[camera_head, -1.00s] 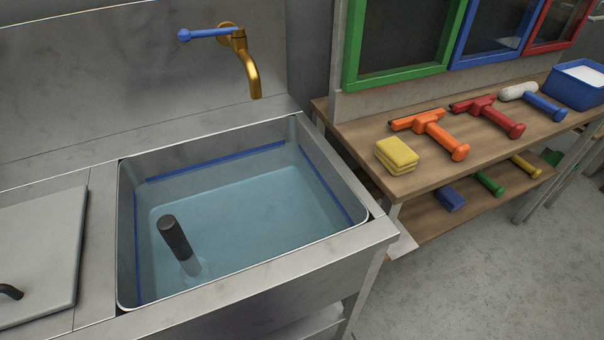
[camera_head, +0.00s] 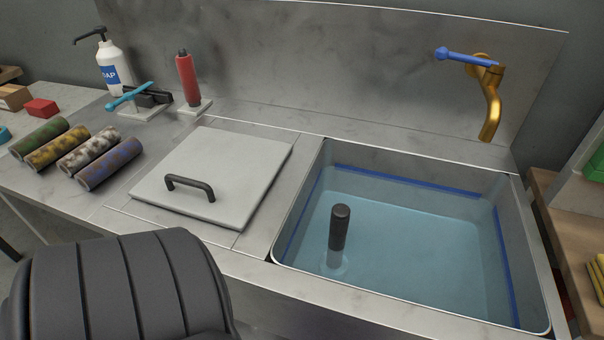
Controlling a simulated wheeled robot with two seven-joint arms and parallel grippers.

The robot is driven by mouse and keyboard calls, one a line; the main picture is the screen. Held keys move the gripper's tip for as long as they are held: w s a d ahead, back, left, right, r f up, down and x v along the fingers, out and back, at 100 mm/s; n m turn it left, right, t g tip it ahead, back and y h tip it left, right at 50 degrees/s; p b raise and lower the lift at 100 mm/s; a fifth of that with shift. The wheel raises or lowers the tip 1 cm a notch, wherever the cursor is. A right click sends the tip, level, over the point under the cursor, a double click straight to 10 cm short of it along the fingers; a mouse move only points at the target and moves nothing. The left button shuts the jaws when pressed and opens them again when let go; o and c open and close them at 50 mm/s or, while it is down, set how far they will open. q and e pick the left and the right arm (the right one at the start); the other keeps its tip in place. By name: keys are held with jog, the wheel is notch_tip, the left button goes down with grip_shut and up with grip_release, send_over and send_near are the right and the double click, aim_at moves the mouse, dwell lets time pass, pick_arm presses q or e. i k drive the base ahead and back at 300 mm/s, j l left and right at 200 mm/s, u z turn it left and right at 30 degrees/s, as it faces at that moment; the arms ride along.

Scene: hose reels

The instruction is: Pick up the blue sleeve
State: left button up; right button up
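The blue sleeve (camera_head: 111,164) is a blue roller tube with brownish blotches. It lies on the metal counter at the left, the nearest and rightmost of a row of sleeves. Beside it lie a white blotched sleeve (camera_head: 88,149), a yellow blotched sleeve (camera_head: 57,147) and a green sleeve (camera_head: 38,138). Nothing is holding the blue sleeve. A dark ribbed part of my arm fills the bottom left. Neither of my grippers shows.
Right of the sleeves is a grey lid (camera_head: 235,160) with a black handle. Further right is a sink (camera_head: 405,290) with water and a standing dark post (camera_head: 339,228). Behind the sleeves stand a soap bottle (camera_head: 108,65) and a red cylinder (camera_head: 187,78).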

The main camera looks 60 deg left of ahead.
aim_at(89, 179)
jog(key=u, duration=3)
